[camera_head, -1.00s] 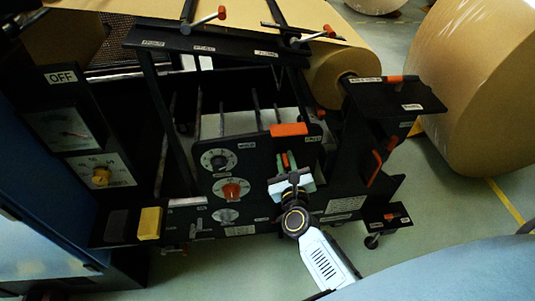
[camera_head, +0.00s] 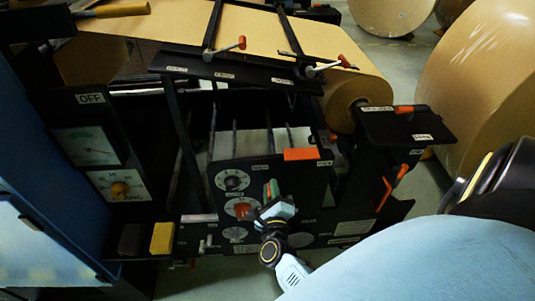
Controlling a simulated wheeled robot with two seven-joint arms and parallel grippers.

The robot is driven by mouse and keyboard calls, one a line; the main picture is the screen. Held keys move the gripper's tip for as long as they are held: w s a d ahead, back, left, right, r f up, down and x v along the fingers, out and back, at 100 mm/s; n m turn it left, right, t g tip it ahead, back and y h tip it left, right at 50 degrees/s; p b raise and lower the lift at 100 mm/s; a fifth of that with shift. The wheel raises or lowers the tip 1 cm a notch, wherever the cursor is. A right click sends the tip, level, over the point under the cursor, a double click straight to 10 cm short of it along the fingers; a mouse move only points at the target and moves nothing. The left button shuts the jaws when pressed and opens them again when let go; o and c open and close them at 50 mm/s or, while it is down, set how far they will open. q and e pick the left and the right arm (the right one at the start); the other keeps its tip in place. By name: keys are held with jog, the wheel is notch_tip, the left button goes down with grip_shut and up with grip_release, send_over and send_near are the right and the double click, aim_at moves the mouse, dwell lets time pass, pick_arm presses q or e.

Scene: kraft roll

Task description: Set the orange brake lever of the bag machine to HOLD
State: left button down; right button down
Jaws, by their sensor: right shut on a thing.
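The black bag machine has a front panel (camera_head: 221,166) with round dials. My right gripper (camera_head: 272,206) is in front of this panel, just right of a round orange-red knob (camera_head: 240,207). It is shut on a small upright handle (camera_head: 271,188) that shows green with a little orange; the fingers hide its lower part. I cannot tell if this handle is the brake lever, and no HOLD mark is legible. A bent orange lever (camera_head: 394,184) stands apart on the right side of the machine. My left gripper is not in view.
An orange block (camera_head: 301,154) tops the panel. Two orange-tipped clamp handles (camera_head: 240,43) sit on the upper bar. A kraft roll (camera_head: 352,85) lies behind, and a large roll (camera_head: 480,75) stands at the right. A yellow block (camera_head: 162,238) is at lower left.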

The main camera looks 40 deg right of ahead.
jog(key=shift+a+f, duration=0.1)
jog(key=shift+f, duration=0.1)
dwell(0.3)
jog(key=c, duration=1.3)
grip_release()
jog(key=shift+c, duration=0.2)
